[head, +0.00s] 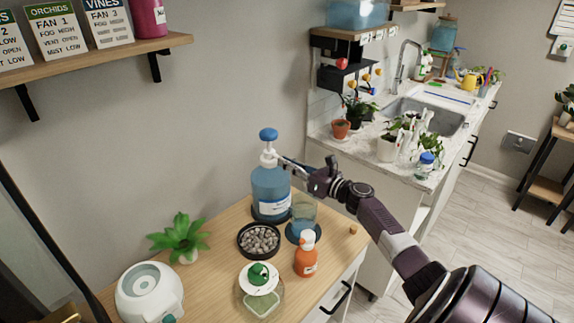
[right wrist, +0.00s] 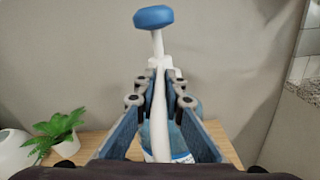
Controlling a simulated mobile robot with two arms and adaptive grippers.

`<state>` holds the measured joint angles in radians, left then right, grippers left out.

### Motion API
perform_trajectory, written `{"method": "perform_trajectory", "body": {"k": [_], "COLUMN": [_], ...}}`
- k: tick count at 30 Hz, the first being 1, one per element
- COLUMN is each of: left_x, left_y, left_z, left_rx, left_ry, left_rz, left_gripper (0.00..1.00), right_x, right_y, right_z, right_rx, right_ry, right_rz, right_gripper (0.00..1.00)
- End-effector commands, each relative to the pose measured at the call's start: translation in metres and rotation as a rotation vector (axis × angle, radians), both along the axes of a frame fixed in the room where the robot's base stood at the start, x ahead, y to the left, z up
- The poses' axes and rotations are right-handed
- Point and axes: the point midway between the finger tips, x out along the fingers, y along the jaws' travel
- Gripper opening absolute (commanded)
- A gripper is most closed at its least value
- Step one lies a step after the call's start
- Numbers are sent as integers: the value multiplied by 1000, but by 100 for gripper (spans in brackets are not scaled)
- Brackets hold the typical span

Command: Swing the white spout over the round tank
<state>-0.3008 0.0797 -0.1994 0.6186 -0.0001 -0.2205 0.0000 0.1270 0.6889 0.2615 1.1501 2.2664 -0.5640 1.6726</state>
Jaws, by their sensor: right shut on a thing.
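A blue pump bottle (head: 271,190) with a white neck and blue knob (head: 268,134) stands upright on the wooden counter by the wall. Its white spout (right wrist: 159,110) runs from the pump head toward my right wrist camera. My right gripper (head: 291,163) is shut on the spout, with a finger on each side of it in the right wrist view (right wrist: 160,82). A clear bluish round tank (head: 304,211) stands just right of the bottle, below my gripper. The spout's tip is hidden by the gripper in the head view. My left gripper is not in view.
A dark bowl of pebbles (head: 259,240), an orange bottle (head: 306,256), a jar with a green-knobbed lid (head: 260,279), a potted plant (head: 182,239) and a white round device (head: 149,293) stand nearby. A sink counter (head: 385,171) with plants is behind right.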

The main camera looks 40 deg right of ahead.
Motion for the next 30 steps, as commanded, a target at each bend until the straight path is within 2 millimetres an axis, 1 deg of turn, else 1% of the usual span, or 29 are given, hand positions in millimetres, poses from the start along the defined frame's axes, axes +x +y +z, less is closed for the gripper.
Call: {"method": "perform_trajectory", "body": {"k": [4, 5, 9, 17, 20, 23, 26, 30], "left_x": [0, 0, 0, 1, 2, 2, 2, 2], "left_y": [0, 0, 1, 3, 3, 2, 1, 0], "left_z": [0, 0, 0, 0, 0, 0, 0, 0], "left_rx": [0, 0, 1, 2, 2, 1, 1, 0], "left_ry": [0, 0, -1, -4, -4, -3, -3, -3], "left_rz": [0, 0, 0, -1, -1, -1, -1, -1], "left_gripper": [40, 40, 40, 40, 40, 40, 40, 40], "right_x": [0, 0, 0, 0, -3, -12, -27, -53], "right_y": [-1, -1, -1, -1, -1, -2, -3, -5], "right_z": [1, 1, 1, 1, 0, -1, -1, -2], "right_rx": [-2, -2, -2, -1, -1, -1, -2, 0], "right_ry": [-1, -1, -1, -1, 0, 1, 2, 3], "right_rz": [-2, -3, -3, -2, -2, -2, -2, -3], "right_gripper": [0, 11, 27, 27, 27, 27, 27, 27]}}
